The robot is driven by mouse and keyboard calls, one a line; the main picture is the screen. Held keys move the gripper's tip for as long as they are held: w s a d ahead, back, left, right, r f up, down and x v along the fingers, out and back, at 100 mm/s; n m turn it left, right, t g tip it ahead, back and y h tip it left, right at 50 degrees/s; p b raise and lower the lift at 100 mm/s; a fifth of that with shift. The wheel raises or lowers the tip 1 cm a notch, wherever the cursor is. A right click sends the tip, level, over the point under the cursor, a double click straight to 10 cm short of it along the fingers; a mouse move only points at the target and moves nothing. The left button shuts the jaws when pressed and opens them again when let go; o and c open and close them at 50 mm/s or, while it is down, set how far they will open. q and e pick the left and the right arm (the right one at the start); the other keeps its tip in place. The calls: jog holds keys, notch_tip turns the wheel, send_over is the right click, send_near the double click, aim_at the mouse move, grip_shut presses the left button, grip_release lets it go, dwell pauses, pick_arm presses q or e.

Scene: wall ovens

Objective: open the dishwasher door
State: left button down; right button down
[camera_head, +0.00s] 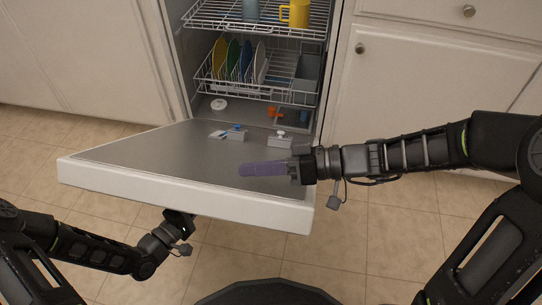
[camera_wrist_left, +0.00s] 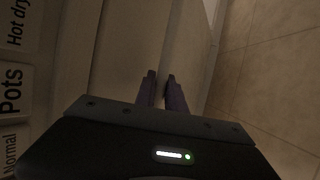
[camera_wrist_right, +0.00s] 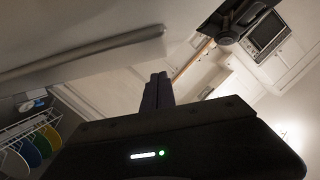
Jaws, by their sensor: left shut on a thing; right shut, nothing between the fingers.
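The dishwasher door (camera_head: 185,160) is folded down and lies nearly flat, with its grey inner side facing up and its white rim toward me. My left gripper (camera_head: 180,215) is at the door's front edge, partly hidden below it. In the left wrist view its fingers (camera_wrist_left: 161,82) are almost together against the door's front, beside printed labels; it is shut on part of the door, but the exact part is too dark to tell. My right gripper (camera_head: 241,169) is shut and empty, its purple fingers pointing left over the inner side near the right edge. Contact there is unclear.
Inside the dishwasher, a lower rack (camera_head: 285,88) holds several coloured plates, and the upper rack (camera_head: 225,18) holds a yellow mug (camera_head: 295,13) and a grey-blue cup (camera_head: 250,10). White cabinets (camera_head: 430,85) flank it. The tiled floor (camera_head: 345,240) in front looks clear.

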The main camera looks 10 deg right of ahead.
pick_arm(q)
jog(key=shift+w+r, duration=0.1)
jog(key=shift+r, duration=0.1)
pick_arm(e)
jog(key=shift+s+a+f, duration=0.15)
jog(key=shift+s+f, duration=0.4)
jog(key=shift+f, duration=0.3)
